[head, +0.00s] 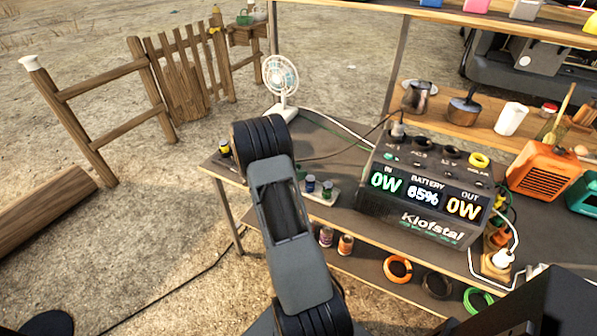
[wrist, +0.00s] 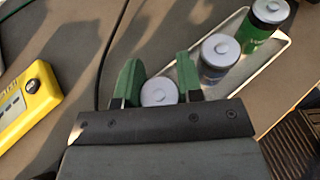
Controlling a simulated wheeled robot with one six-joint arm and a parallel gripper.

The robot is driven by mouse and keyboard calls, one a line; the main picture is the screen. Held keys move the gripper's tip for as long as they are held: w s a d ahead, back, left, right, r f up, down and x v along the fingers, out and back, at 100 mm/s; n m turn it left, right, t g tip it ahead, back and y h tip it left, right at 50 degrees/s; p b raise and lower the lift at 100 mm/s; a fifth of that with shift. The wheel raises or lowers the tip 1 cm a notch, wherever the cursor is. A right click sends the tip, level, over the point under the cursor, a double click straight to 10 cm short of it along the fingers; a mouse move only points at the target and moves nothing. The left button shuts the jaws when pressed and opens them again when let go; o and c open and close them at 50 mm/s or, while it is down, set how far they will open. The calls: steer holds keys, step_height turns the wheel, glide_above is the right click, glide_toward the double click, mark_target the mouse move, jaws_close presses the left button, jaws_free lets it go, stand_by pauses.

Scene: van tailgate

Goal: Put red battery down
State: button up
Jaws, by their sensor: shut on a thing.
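In the wrist view my gripper (wrist: 158,76) has its two green fingers closed around a battery (wrist: 158,93). Only its pale round top shows; its side colour is hidden, so I cannot confirm it is red. A shallow light tray (wrist: 277,85) lies just right of the fingers, holding a blue battery (wrist: 220,52) and a green battery (wrist: 263,22), both upright. Whether the held battery touches a surface I cannot tell. In the head view the arm hides the gripper and held battery; the tray (head: 322,198) shows with the blue battery (head: 310,184) and another small dark battery.
In the head view a large power station (head: 425,195) stands right of the tray, and a white fan (head: 281,85) stands behind. A cable crosses the table.

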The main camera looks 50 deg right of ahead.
steer(key=shift+f, duration=0.2)
steer(key=o, duration=0.8)
steer(key=shift+a+r, duration=0.15)
steer(key=shift+r, duration=0.15)
steer(key=v, duration=1.2)
steer(key=s+a+r+m+t+y, duration=0.2)
steer(key=s+a+r+m+y, duration=0.1)
steer(key=a, duration=0.5)
steer(key=s+a+r+m+t+y, duration=0.3)
steer(key=s+a+m+y, duration=0.2)
steer(key=a, duration=0.3)
steer(key=s+a+r+m+t+y, duration=0.2)
steer(key=s+a+m, duration=0.4)
steer(key=a, duration=0.3)
steer(key=shift+s+r+t+y, duration=0.1)
steer(key=shift+r+t+y, duration=0.35)
steer(key=shift+y, duration=0.95)
steer(key=shift+r, duration=0.1)
